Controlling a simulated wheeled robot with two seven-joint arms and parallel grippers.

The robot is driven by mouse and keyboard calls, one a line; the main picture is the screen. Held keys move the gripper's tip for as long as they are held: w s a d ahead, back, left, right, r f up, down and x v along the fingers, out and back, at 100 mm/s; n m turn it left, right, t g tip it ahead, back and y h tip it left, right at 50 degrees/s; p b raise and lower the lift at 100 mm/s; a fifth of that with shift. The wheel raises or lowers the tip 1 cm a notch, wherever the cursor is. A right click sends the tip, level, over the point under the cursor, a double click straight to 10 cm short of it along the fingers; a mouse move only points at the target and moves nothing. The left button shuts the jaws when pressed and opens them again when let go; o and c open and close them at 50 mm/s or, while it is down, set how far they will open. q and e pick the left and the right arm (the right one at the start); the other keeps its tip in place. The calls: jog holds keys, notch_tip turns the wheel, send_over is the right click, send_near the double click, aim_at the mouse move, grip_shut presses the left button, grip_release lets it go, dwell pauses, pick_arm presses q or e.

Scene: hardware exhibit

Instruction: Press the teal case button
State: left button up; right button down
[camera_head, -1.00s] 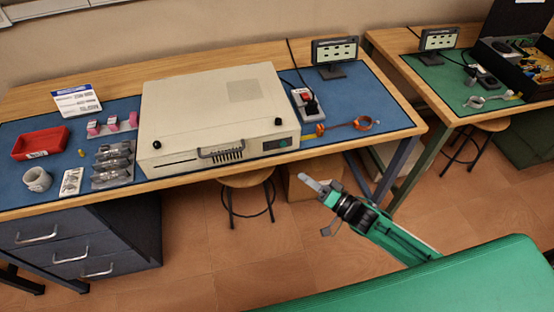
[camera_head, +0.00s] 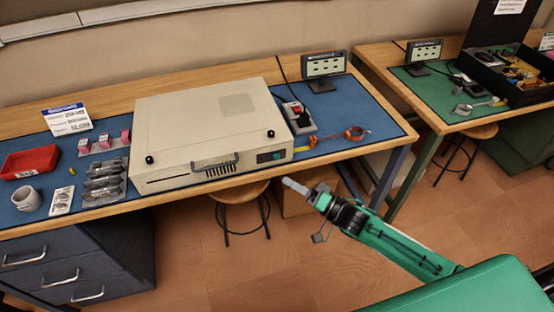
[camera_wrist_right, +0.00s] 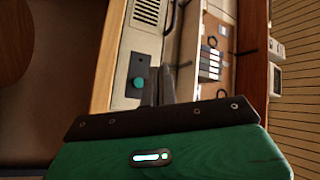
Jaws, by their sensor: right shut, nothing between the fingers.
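The beige case (camera_head: 190,115) lies flat on the blue mat of the left bench. A small dark panel (camera_head: 271,156) sits on its front face at the right end, beside the handle and the vent slots. The teal case button (camera_wrist_right: 138,82) shows as a round teal knob on that dark panel in the right wrist view. My right gripper (camera_head: 295,186) is shut and empty, in front of the bench edge and lower in the picture than the panel. Its fingers (camera_wrist_right: 162,85) show just right of the button in the wrist view; contact is not visible. My left gripper is not in view.
A power strip (camera_head: 299,118), an orange-handled cord or strap (camera_head: 354,133) and a small monitor (camera_head: 324,66) are right of the case. A red bin (camera_head: 29,162) and a mug (camera_head: 27,199) are left. A stool (camera_head: 240,194) stands under the bench edge.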

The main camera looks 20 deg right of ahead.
aim_at(269, 155)
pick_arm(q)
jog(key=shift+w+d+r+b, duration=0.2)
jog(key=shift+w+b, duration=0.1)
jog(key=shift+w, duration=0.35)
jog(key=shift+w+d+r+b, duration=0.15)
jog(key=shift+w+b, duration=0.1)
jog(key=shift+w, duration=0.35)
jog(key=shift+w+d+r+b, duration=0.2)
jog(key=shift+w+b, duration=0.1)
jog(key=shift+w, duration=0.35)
pick_arm(e)
jog(key=shift+w+a, duration=0.1)
jog(key=shift+w, duration=2.95)
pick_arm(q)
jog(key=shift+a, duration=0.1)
pick_arm(e)
jog(key=shift+w, duration=0.1)
jog(key=shift+w, duration=0.35)
jog(key=shift+w, duration=0.4)
pick_arm(q)
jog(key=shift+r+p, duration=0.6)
jog(key=shift+p, duration=0.05)
pick_arm(e)
jog(key=shift+s, duration=0.85)
